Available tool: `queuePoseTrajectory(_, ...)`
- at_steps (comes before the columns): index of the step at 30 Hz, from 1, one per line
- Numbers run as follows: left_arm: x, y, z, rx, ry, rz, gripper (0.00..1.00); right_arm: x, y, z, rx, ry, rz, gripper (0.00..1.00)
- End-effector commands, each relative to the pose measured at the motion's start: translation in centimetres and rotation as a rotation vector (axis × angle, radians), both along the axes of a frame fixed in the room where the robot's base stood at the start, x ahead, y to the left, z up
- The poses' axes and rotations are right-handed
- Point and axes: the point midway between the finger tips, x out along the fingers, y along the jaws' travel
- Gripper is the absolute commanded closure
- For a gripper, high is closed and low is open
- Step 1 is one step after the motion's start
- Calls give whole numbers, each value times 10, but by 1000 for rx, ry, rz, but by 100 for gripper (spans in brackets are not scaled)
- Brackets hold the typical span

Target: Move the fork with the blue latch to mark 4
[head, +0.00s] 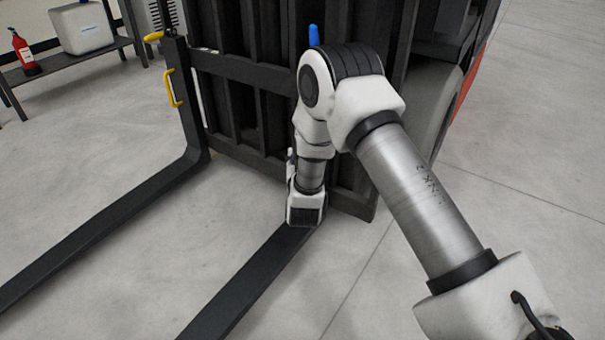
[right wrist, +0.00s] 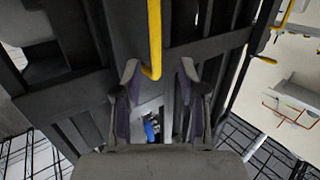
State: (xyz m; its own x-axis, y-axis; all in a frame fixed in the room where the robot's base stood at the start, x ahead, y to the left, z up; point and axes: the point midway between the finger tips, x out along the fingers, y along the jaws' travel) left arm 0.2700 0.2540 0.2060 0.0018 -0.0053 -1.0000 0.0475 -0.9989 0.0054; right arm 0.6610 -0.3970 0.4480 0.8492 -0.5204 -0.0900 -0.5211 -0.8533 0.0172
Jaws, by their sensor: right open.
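The fork with the blue latch (head: 250,287) is the right of two black forks on the carriage. Its blue latch (head: 313,36) shows above my right arm, which hides most of its upright shank. My right gripper's fingers are hidden in the head view behind the wrist. In the right wrist view, my right gripper (right wrist: 160,69) is open. The lower end of a yellow handle (right wrist: 154,40) lies between its fingertips, with gaps to both sides; contact cannot be told. A small blue part (right wrist: 151,131) shows farther down between the fingers. Mark 4 cannot be made out.
The other fork (head: 110,222) lies to the left, with a yellow latch (head: 153,37) and yellow handle (head: 171,90). The black carriage (head: 243,68) stands behind. A shelf (head: 75,60) with a fire extinguisher (head: 24,52) is at the far left. The floor at right is clear.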

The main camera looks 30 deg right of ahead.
Motion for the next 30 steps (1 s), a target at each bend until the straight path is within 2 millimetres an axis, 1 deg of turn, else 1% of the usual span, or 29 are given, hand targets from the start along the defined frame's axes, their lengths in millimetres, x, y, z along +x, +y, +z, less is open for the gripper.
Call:
queuePoseTrajectory(1, 0, 0, -25, 0, -1, 0, 59, 5, -5, -12, -12, -40, -16, 59)
queuePoseTrajectory(2, 0, 0, -28, 0, -1, 0, 59, 7, -7, -9, -18, -58, -25, 59)
queuePoseTrajectory(5, 1, 0, -32, 0, -2, 1, 59, 12, -13, -2, -29, -88, -43, 59)
queuePoseTrajectory(8, 1, 0, -36, 0, -3, 2, 59, 22, -20, 1, -29, -95, -46, 59)
queuePoseTrajectory(15, 3, 1, -61, 1, -7, 5, 59, 60, -45, -2, -30, -91, -44, 59)
queuePoseTrajectory(18, 5, 1, -66, 3, -14, 2, 59, 70, -52, 0, -29, -90, -43, 59)
queuePoseTrajectory(21, 6, 1, -66, 3, -17, 0, 59, 74, -54, 2, -30, -86, -40, 59)
queuePoseTrajectory(26, 6, 1, -65, 3, -17, 0, 59, 75, -54, 3, -29, -85, -40, 59)
queuePoseTrajectory(27, 6, 1, -65, 3, -17, 0, 59, 75, -54, 3, -29, -85, -40, 62)
queuePoseTrajectory(29, 6, 1, -65, 3, -17, 0, 59, 75, -54, 3, -29, -85, -40, 83)
queuePoseTrajectory(30, 6, 1, -65, 3, -17, 0, 59, 74, -54, 3, -29, -85, -40, 98)
